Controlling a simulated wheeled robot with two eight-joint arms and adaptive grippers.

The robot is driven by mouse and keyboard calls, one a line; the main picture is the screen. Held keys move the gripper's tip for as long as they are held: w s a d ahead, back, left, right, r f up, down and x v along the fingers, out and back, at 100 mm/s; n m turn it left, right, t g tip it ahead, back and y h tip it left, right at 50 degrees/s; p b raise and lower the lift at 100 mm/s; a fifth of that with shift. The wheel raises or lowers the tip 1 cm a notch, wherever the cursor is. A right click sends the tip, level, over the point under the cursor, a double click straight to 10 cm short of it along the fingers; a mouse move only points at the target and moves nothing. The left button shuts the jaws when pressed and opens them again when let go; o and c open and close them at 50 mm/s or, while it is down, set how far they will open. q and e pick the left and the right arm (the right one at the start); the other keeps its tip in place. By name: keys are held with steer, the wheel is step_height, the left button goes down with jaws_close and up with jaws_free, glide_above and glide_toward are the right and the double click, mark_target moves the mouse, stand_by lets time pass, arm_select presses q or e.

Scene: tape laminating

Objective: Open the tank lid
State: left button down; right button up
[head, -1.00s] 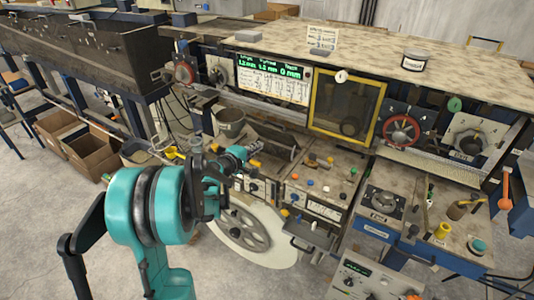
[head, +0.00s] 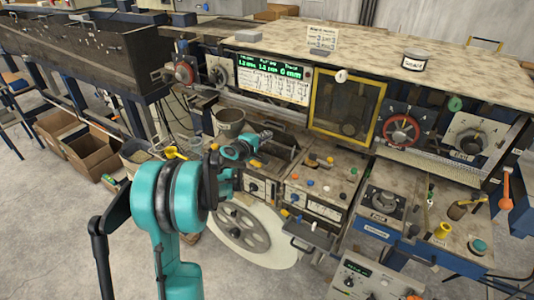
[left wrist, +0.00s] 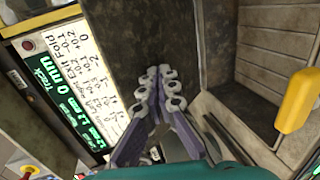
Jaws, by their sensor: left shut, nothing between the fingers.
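My left gripper (head: 258,139) reaches over the workbench from the left, in front of the machine. In the left wrist view its jointed fingers (left wrist: 165,88) are together, with nothing between them. A grey-brown ribbed panel (left wrist: 278,50), which looks like the tank lid, lies to the right of the fingers, apart from them. A yellow handle (left wrist: 298,100) shows beside this panel. In the head view a yellow piece (head: 255,163) shows just below the gripper, and part of the dark tank area (head: 284,150) behind is hidden by my arm. My right gripper is out of view.
The display panel (head: 272,78) stands behind the gripper, and a yellow-framed window (head: 347,106) is to its right. Small knobs cover the control panel (head: 322,185). A spoked wheel (head: 240,226) is below.

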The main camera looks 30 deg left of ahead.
mark_target(276, 125)
arm_select(q)
steer(key=shift+w+d+r, duration=0.15)
steer(key=shift+w, duration=1.5)
steer(key=shift+w+d+r, duration=0.1)
steer(key=shift+w+d, duration=0.05)
steer(key=shift+w, duration=1.45)
steer(key=v, duration=0.5)
steer(key=f+v, duration=0.1)
steer(key=v, duration=0.9)
steer(key=shift+s+a+f, duration=0.1)
steer(key=shift+s+f, duration=0.15)
steer(key=shift+f, duration=0.05)
steer(key=s+d+f+m+g+h+b, duration=0.1)
steer(key=s+d+f+m+g+b, duration=0.1)
steer(key=s+d+m, duration=0.5)
steer(key=s+d+f+m+g+h+b, duration=0.1)
steer(key=s+d+f+g+b, duration=0.2)
steer(key=d, duration=0.7)
steer(key=s+d+f+m+g+y+b, duration=0.1)
steer(key=s+f+m, duration=0.3)
steer(key=s, duration=0.5)
steer(key=s+d+f+m+g+y+b, duration=0.2)
steer(key=s+f+m, duration=0.3)
steer(key=s, duration=0.5)
steer(key=shift+s+d+f, duration=0.3)
steer(key=shift+d, duration=0.4)
